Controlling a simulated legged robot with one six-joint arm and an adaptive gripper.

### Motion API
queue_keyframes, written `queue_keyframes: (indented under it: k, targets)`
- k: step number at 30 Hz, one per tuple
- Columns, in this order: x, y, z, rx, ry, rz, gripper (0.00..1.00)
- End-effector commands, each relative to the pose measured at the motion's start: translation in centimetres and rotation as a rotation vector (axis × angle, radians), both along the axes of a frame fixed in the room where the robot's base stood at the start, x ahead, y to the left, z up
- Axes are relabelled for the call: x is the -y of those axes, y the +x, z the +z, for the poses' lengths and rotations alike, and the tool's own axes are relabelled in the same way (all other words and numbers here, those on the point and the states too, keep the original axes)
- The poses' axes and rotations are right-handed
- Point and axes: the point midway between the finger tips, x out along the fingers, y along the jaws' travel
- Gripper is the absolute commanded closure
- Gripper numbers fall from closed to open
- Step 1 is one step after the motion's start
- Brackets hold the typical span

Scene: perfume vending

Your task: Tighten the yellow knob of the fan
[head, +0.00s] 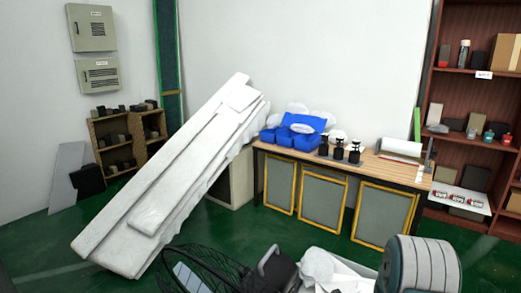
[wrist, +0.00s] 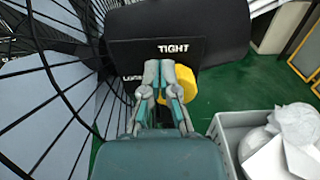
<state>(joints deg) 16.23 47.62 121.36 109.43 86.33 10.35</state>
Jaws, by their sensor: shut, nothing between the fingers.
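The yellow knob (wrist: 188,84) shows in the wrist view, partly hidden behind my gripper's right finger. It sits at a black plate with the word TIGHT above and a partly covered word to the left. My gripper (wrist: 160,66) is shut and empty, its fingertips in front of the plate and just left of the knob's middle. I cannot tell whether a finger touches the knob. The black fan (wrist: 60,70) has its wire cage along the left of the wrist view. In the head view the fan (head: 205,268) is at the bottom, and the knob cannot be made out.
A grey crate (wrist: 228,128) with white pieces stands on the green floor right of the fan. In the head view, a long table (head: 385,170) with blue bins (head: 283,138) stands at the back wall. White slabs (head: 170,180) lean at the left. Shelves (head: 455,90) stand at right.

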Motion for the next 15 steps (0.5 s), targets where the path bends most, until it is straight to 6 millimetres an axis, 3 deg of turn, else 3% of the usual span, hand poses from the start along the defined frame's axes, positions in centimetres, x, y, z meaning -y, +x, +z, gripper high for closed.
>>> queue_keyframes:
  k: [15]
  targets:
    - [0.28, 0.37, -0.08, -0.003, -0.001, -0.001, 1.0]
